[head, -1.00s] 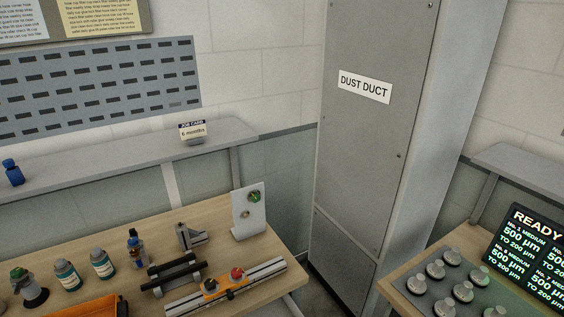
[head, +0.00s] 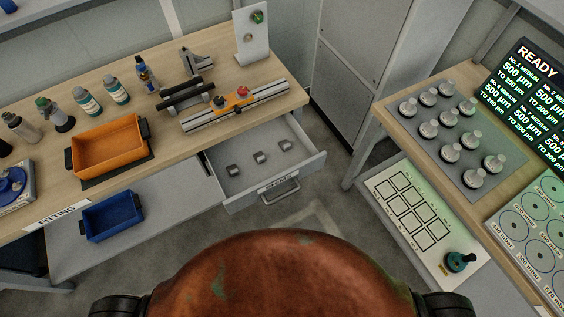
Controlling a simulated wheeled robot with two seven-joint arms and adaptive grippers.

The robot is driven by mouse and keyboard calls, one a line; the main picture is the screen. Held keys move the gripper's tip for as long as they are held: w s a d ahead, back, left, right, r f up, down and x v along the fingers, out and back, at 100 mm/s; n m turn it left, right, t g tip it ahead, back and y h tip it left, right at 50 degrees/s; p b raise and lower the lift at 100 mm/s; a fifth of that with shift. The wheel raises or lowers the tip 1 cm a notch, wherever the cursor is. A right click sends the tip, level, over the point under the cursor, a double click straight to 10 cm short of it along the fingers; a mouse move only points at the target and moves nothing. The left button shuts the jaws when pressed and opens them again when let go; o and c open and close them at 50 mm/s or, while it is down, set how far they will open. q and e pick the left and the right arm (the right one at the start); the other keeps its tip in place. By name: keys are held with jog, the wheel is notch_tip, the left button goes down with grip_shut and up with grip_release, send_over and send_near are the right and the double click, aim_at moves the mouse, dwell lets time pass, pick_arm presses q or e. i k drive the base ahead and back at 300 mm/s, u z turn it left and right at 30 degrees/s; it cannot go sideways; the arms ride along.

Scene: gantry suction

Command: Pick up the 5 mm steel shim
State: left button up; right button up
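An open grey drawer (head: 235,187) sticks out from under the fitting bench. Three small dark grey metal pieces lie apart on its floor: a left one (head: 233,171), a middle one (head: 259,157) and a right one (head: 285,145). They may be shims, but I cannot read any thickness, so I cannot tell which is the 5 mm one. Neither of my grippers is in view.
The wooden bench (head: 195,62) above the drawer carries an orange tray (head: 108,150), bottles and a rail with clamps (head: 235,106). A blue bin (head: 112,217) sits on the lower shelf. At right, a second bench holds several grey weights (head: 449,152) and a screen (head: 528,90).

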aim_at(286, 146)
jog(key=u, duration=2.45)
jog(key=k, duration=1.05)
jog(key=z, duration=1.5)
